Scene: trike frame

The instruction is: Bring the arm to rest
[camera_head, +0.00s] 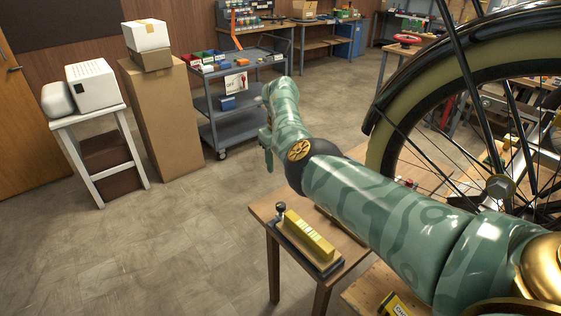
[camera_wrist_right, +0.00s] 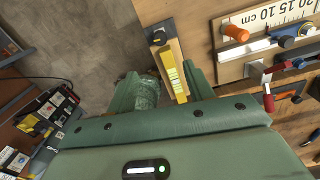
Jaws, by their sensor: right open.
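My right arm (camera_head: 375,205), green with a camouflage pattern, reaches from the lower right across the head view and bends at a gold-capped joint. My right gripper (camera_head: 268,160) is small and partly hidden by the arm, over the open floor left of the wheel. In the right wrist view, my right gripper (camera_wrist_right: 163,85) has its two green fingers spread apart, holding nothing. A yellow block on a dark-edged fixture (camera_wrist_right: 172,78) shows beyond and between the fingers. My left gripper is in neither view.
The yellow block (camera_head: 309,235) lies on a small wooden table below my arm. A large spoked wheel (camera_head: 480,110) stands close on the right. A grey cart (camera_head: 238,105), tall cardboard box (camera_head: 163,120) and white stand (camera_head: 103,150) stand behind. Floor at the lower left is clear.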

